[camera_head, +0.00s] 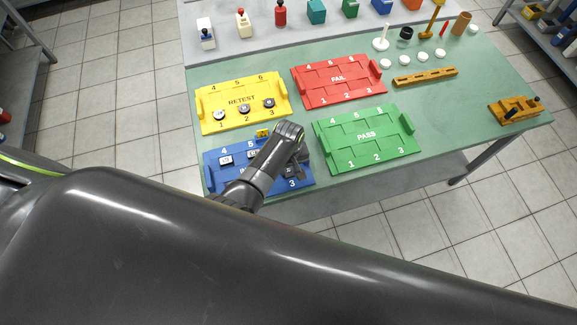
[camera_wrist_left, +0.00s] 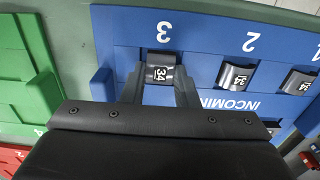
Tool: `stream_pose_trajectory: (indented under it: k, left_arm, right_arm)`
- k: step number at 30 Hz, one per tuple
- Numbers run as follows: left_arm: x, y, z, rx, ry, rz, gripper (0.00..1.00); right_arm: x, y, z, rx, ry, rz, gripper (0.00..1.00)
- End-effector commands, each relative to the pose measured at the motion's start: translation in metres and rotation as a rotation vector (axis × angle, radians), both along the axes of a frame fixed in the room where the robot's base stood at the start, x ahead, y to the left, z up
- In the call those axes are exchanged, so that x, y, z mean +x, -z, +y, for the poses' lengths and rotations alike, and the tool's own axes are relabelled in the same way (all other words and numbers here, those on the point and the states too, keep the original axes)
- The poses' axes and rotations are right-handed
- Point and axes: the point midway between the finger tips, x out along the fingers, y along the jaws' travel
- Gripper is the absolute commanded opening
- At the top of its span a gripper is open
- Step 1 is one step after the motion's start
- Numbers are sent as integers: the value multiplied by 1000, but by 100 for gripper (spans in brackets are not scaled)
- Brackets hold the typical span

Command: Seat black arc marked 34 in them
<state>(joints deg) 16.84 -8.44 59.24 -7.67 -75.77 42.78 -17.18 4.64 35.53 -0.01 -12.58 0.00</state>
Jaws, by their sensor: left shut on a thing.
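The black arc marked 34 (camera_wrist_left: 160,72) is between the fingers of my left gripper (camera_wrist_left: 159,84), at the slot numbered 3 of the blue INCOMING tray (camera_wrist_left: 205,28). The fingers touch its two sides. I cannot tell whether it still rests on the tray. In the head view my left gripper (camera_head: 291,169) is over the right part of the blue tray (camera_head: 211,180), whose middle is partly hidden by my arm. My right gripper is not in view.
A yellow RETEST tray (camera_head: 276,88) holds several round dark-and-white pieces. The red FAIL tray (camera_head: 338,92) and green PASS tray (camera_head: 366,155) look empty. An orange slotted bar (camera_head: 425,76) and an orange fixture (camera_head: 515,109) lie to the right.

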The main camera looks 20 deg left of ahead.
Motion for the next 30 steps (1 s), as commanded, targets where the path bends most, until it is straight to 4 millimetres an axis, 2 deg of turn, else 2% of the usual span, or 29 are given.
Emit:
stream_pose_trajectory:
  k: [4, 5, 9, 11, 16, 23, 30]
  left_arm:
    - [0, 1, 0, 0, 0, 0, 7]
    - [0, 1, 0, 1, 0, -1, 28]
    - [0, 1, 0, 0, 0, 0, 47]
    - [0, 1, 0, 0, 0, 0, 52]
    - [0, 1, 0, 0, 0, 0, 52]
    - [0, 1, 0, 0, 0, 0, 29]
    - [0, 1, 0, 0, 0, 0, 29]
  right_arm:
    - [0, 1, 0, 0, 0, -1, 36]
    - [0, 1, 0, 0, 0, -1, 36]
    - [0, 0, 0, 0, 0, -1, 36]
    - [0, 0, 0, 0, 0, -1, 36]
    - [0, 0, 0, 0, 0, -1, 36]
    - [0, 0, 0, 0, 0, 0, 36]
    - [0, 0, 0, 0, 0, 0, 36]
